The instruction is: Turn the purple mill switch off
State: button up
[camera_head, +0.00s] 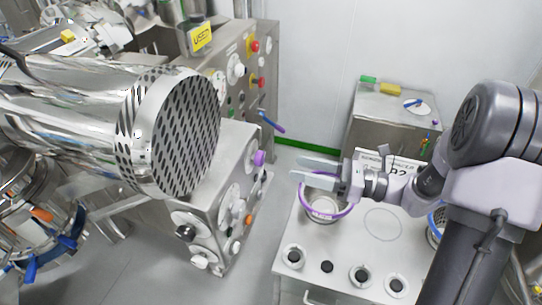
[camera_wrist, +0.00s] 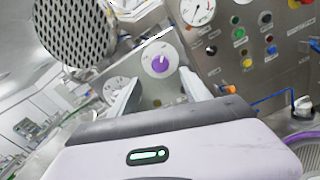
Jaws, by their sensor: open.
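The purple mill switch (camera_head: 259,157) is a knob on the panel of the steel control box, left of my gripper in the head view. In the wrist view the purple knob (camera_wrist: 160,64) sits on a round white dial, ahead of and between my fingers. My gripper (camera_head: 298,169) is open and empty, its fingers pointing left toward the box, with a gap between them and the knob. In the wrist view the open fingers (camera_wrist: 160,88) frame the lower part of the panel. I cannot read the dial's marks.
A large perforated steel cylinder (camera_head: 176,132) juts out beside the control box. Behind is a taller panel (camera_head: 255,85) with coloured buttons and a blue lever (camera_head: 271,122). A purple-rimmed bowl (camera_head: 324,208) stands on the white cart (camera_head: 340,240) below my gripper. Floor shows between box and cart.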

aim_at(264, 159)
jog(key=x, duration=0.8)
jog(key=shift+w+a, duration=0.15)
jog(key=shift+a, duration=0.15)
grip_shut()
